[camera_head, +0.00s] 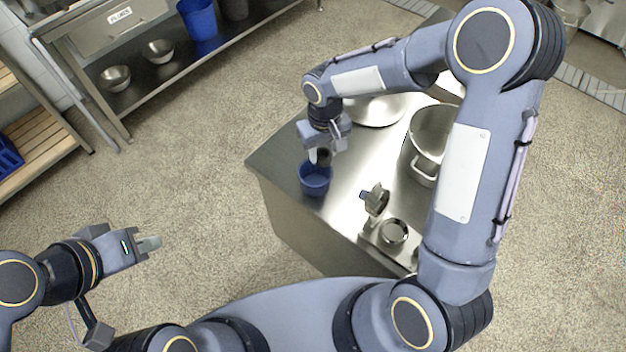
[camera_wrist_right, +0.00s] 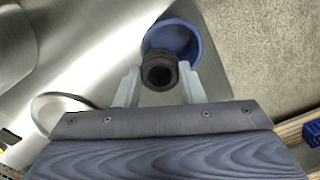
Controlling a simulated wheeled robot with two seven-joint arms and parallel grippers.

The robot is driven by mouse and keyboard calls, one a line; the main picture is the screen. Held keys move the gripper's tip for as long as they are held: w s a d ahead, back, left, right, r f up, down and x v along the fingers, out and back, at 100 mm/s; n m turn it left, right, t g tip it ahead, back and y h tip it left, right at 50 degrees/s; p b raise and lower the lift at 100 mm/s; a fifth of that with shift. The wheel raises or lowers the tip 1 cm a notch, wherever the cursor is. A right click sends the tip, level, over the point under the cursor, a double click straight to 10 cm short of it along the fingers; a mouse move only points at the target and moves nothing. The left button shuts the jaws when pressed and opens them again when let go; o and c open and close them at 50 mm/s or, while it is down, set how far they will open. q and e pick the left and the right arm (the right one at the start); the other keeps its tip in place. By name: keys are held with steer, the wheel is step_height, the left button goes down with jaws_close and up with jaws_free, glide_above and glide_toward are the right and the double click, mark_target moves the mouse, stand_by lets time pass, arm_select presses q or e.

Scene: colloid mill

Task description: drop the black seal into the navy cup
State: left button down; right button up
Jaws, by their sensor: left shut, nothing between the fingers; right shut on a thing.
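The navy cup (camera_head: 315,183) stands on the steel table near its left corner. It also shows in the right wrist view (camera_wrist_right: 190,32), beyond the fingertips. My right gripper (camera_head: 321,157) is just above the cup, shut on the black seal (camera_wrist_right: 159,73), a dark ring between its two fingers. The seal shows as a small dark shape in the head view (camera_head: 325,155). It overlaps the cup's near part in the wrist view; the exact height above the rim is hard to tell. My left gripper (camera_head: 152,243) is shut and empty, over the floor at lower left.
The steel table (camera_head: 285,215) also holds a large pot (camera_head: 430,140), a shallow steel bowl (camera_head: 375,112) and a small metal device with an open lid (camera_head: 392,233). A shelf unit with bowls and a blue bucket (camera_head: 198,18) stands at upper left. The floor between is clear.

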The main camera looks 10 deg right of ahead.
steer(key=o, duration=1)
steer(key=shift+o, duration=0.2)
steer(key=shift+r, duration=0.1)
step_height(320, 180, up, 8)
steer(key=shift+f, duration=0.15)
steer(key=s+d+r+m+t+y, duration=0.1)
steer(key=s+d+r+t, duration=0.1)
steer(key=s, duration=0.5)
steer(key=s+d+r+m+t+y, duration=0.1)
steer(key=s+d+r, duration=0.1)
steer(key=s, duration=0.5)
steer(key=s+d+r+m+t+y, duration=0.1)
steer(key=s+d+r+m+t, duration=0.1)
steer(key=s, duration=0.6)
steer(key=shift+d+r+t+y, duration=0.3)
steer(key=shift+d+y, duration=0.1)
steer(key=shift+d, duration=0.35)
